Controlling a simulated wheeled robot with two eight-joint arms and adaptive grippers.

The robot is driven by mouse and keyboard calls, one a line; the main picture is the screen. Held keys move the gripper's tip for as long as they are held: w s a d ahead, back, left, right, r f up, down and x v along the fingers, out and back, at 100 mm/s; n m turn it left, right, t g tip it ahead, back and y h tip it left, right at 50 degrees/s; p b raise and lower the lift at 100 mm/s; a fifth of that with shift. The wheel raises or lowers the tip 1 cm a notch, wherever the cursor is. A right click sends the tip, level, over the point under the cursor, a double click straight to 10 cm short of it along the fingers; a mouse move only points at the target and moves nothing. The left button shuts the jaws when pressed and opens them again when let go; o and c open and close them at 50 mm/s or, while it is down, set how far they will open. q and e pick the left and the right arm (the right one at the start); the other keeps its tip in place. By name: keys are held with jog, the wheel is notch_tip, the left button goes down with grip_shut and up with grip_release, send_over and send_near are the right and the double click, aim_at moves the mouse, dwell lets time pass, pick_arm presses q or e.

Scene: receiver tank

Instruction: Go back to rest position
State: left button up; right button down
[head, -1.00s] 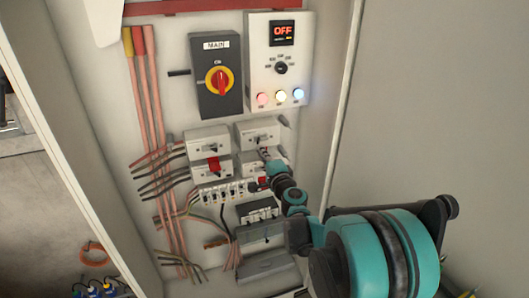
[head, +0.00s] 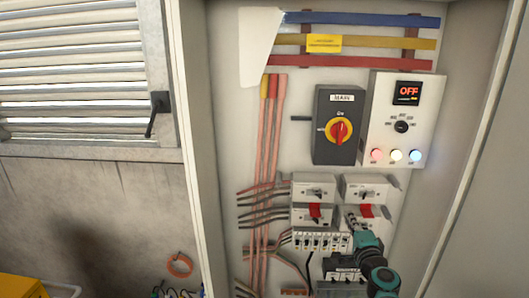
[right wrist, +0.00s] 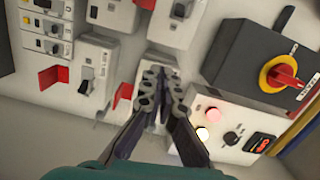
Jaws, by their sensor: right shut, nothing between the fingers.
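My right gripper (head: 353,222) is in front of the lower breakers in the open electrical cabinet, with its teal arm coming up from the lower right. In the right wrist view the two dark fingers (right wrist: 161,82) are together with nothing between them. Beyond them are grey breaker boxes with red levers and the white control box (right wrist: 232,125). Whether the fingertips touch anything is unclear. My left gripper is not in view.
The MAIN switch (head: 339,130) has a red knob on a yellow ring. The control box (head: 402,118) reads OFF above several lit buttons. A cabinet side wall (head: 470,130) stands close on the right. A louvred shutter (head: 75,75) is at the left.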

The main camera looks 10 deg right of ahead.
jog(key=s+a+f+n+g+y+b, duration=0.2)
jog(key=s+a+f+n+y+b, duration=0.1)
jog(key=s+a+f+n+b, duration=0.4)
jog(key=s+a+f+n+g+y+b, duration=0.25)
jog(key=s+a+f+n+b, duration=0.2)
jog(key=a+f, duration=0.45)
jog(key=s+f+n+g+h+b, duration=0.4)
jog(key=s+f+b, duration=0.7)
jog(key=s+f, duration=0.6)
notch_tip(320, 180, down, 4)
jog(key=n+g, duration=0.2)
jog(key=shift+s+d+n, duration=0.15)
jog(key=shift+d+n, duration=0.2)
jog(key=shift+d, duration=0.05)
